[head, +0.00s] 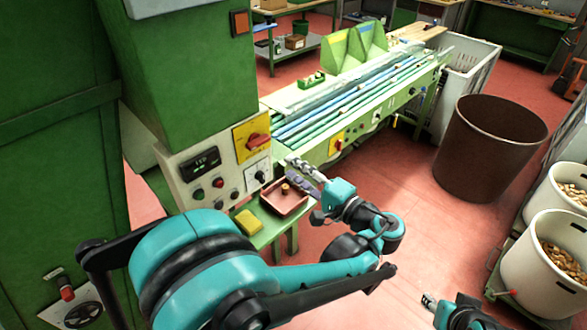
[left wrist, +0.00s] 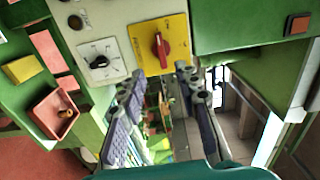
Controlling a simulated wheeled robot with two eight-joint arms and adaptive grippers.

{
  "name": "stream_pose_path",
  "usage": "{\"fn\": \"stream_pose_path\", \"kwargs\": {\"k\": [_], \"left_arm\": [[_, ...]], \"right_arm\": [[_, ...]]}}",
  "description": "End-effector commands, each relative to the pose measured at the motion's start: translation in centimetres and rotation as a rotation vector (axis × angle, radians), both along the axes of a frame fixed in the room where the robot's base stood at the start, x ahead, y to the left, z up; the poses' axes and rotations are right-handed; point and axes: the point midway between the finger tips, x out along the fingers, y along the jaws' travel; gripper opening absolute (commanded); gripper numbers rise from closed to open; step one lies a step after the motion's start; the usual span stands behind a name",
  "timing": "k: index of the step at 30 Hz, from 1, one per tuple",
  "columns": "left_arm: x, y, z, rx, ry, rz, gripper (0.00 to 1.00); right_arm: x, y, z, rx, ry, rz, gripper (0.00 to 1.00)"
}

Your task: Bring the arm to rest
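My left arm reaches in from the left in the head view. Its gripper (head: 303,172) is above and beside a small red tray, close to the control panel. In the left wrist view the two fingers of this gripper (left wrist: 160,74) stand apart with nothing between them. One cork stopper (head: 285,188) is in the red tray (head: 297,208); the cork also shows in the left wrist view (left wrist: 68,113). My right gripper (head: 430,302) shows only in part at the bottom of the head view, and its fingers are too small to judge.
The control panel (head: 201,177) with its red rotary switch (head: 258,142) stands near the left gripper. A yellow sponge-like block (head: 248,222) lies beside the tray. A brown bin (head: 482,165) and white tubs of corks (head: 540,275) stand to the right. Red floor between is clear.

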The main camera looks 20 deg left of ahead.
Motion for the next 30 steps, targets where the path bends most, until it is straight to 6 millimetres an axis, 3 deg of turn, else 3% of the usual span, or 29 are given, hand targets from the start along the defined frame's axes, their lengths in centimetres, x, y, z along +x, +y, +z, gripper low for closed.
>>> {"fn": "stream_pose_path", "kwargs": {"k": [7, 10, 14, 18, 24, 30], "left_arm": [[0.0, 0.2, -0.1, -0.006, 0.004, -0.001, 0.33], [-0.3, 1.2, -1.3, -0.06, 0.031, -0.007, 0.33], [-1.7, 3.9, -5.4, -0.253, 0.104, -0.034, 0.33], [-5.0, 5.3, -11.7, -0.572, 0.156, -0.078, 0.33], [-10.0, 2.7, -18.8, -1.049, 0.091, -0.138, 0.33], [-12.7, -1.3, -21.6, -1.406, -0.073, -0.176, 0.33]], "right_arm": [[0.0, 0.0, -0.1, 0.0, 0.0, 0.0, 0.4], [0.0, 0.0, -0.6, 0.0, 0.0, 0.0, 0.4], [0.0, 0.0, -2.1, 0.0, 0.0, 0.0, 0.4], [0.0, 0.0, -4.1, 0.0, 0.0, 0.0, 0.4], [0.0, 0.0, -6.7, 0.0, 0.0, 0.0, 0.4], [0.0, 0.0, -8.5, 0.0, 0.0, 0.0, 0.4]]}}
